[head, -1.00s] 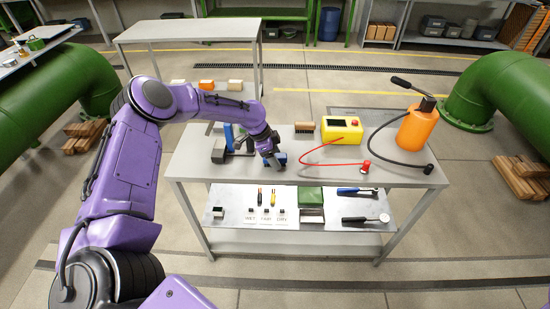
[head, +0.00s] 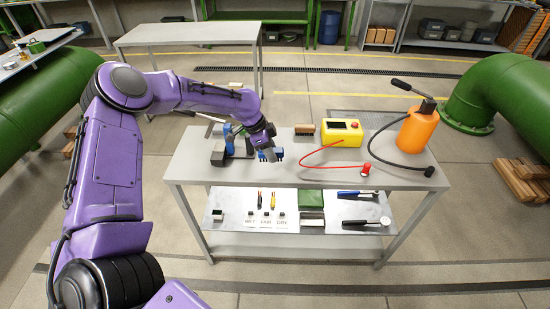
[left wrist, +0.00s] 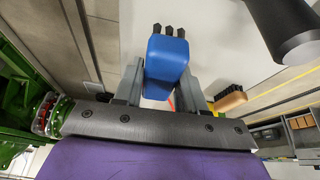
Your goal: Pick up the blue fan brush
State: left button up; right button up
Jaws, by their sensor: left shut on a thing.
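The blue fan brush (head: 270,155) has a blue body and dark bristle tufts. It is at the front left part of the grey workbench top (head: 215,172) in the head view. My left gripper (head: 268,148) is shut on it from above. In the left wrist view the blue brush (left wrist: 167,57) sits between the two fingers of my left gripper (left wrist: 164,78), bristles pointing away. I cannot tell exactly how far the brush is above the bench. My right gripper is not in view.
A blue and dark tool (head: 229,138) stands just left of the gripper. A wooden brush (head: 304,130), a yellow box (head: 342,134) with a red cable and an orange sprayer (head: 417,130) stand to the right. A lower shelf (head: 235,222) holds small tools. The bench's front middle is mostly clear.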

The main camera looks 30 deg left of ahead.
pick_arm(q)
jog(key=s+a+r, duration=0.2)
jog(key=s+r, duration=0.6)
jog(key=s, duration=0.4)
jog(key=shift+a, duration=0.3)
